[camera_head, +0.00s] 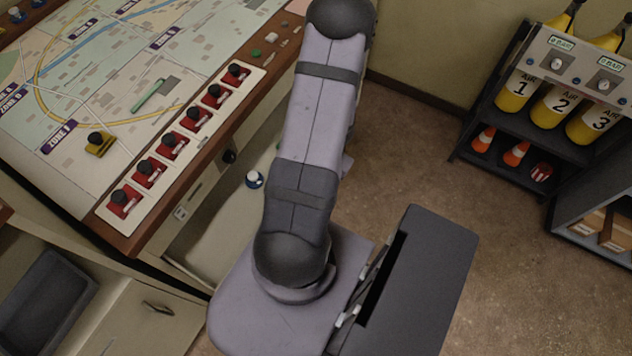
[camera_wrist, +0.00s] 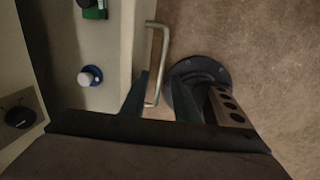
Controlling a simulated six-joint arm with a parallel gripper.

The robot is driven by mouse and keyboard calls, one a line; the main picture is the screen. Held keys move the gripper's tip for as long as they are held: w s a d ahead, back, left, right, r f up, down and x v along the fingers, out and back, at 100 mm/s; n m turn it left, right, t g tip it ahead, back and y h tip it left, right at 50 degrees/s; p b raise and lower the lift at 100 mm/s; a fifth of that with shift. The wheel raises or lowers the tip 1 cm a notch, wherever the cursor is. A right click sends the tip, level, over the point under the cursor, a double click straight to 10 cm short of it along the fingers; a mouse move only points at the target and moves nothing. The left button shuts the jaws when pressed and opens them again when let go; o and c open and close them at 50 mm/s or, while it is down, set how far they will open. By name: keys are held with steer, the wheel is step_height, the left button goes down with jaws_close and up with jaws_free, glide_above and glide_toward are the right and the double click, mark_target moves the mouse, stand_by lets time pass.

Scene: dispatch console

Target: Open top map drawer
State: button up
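The top map drawer (camera_head: 213,226) stands pulled out from under the map table, its pale inside visible. The wrist view also shows the drawer (camera_wrist: 104,55) with a blue-and-white round item (camera_wrist: 90,76) and a green item (camera_wrist: 92,8) inside. Its metal bar handle (camera_wrist: 151,64) stands on the drawer front. My gripper (camera_wrist: 160,90) is at the handle, its two dark fingers apart on either side of the bar. I see a gap to the right finger; contact with the left one is unclear. In the head view my arm hides the gripper and handle.
The map table (camera_head: 195,175) carries a row of red switches (camera_head: 173,146). A black knob (camera_head: 229,156) sits on the cabinet front. A rack (camera_head: 510,125) with yellow air cylinders and cones stands at right. The floor (camera_head: 420,140) between is clear.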

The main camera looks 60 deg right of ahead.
steer(key=shift+w+f+b, duration=0.2)
steer(key=shift+f+b, duration=0.3)
steer(key=shift+f, duration=0.4)
steer(key=shift+w+f+b, duration=0.15)
steer(key=shift+f+b, duration=0.3)
steer(key=shift+f, duration=0.4)
jaws_close()
